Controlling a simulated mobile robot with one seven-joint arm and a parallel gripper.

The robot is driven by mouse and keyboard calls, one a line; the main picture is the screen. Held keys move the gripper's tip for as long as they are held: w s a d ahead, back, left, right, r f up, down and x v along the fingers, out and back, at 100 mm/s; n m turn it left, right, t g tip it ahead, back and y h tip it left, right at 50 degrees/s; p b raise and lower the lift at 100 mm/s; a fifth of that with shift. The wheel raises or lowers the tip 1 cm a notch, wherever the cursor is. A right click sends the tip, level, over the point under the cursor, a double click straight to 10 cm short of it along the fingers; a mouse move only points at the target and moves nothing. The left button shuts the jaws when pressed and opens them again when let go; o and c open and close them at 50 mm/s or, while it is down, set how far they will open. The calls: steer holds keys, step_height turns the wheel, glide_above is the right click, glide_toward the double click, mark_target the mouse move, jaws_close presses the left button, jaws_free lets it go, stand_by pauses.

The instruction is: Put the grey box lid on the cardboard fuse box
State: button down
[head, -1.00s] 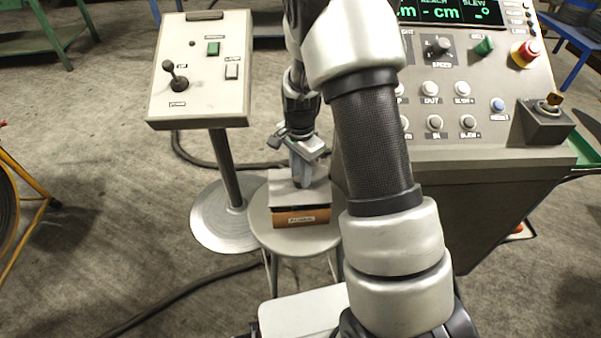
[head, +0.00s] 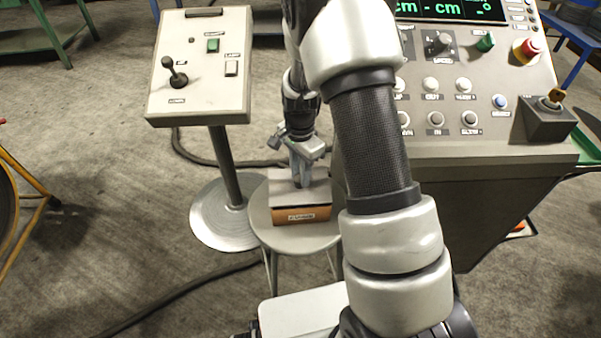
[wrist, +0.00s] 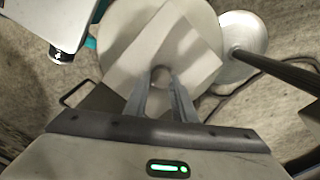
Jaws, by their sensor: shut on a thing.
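The cardboard fuse box (head: 301,214) is an orange-brown box with a white label on its front. It stands on a round stool. The grey box lid (head: 284,190) is flat and lies over the top of the box, roughly lined up with it in the head view. In the wrist view the lid (wrist: 190,48) hides the box below. My gripper (head: 300,181) points down at the lid's middle. In the wrist view my gripper (wrist: 161,80) is shut on a small round knob of the lid. Whether the lid is fully seated I cannot tell.
The stool top (head: 262,222) has a little bare room around the box. A pedestal panel (head: 200,70) with a joystick stands behind left. A large control console (head: 470,110) stands at right. A cable (head: 180,292) runs over the floor.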

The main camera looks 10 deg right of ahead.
steer(key=shift+f, duration=0.2)
steer(key=shift+f+b, duration=0.45)
steer(key=c, duration=1.4)
jaws_free()
step_height(320, 180, up, 18)
steer(key=p, duration=0.3)
steer(key=shift+f, duration=0.25)
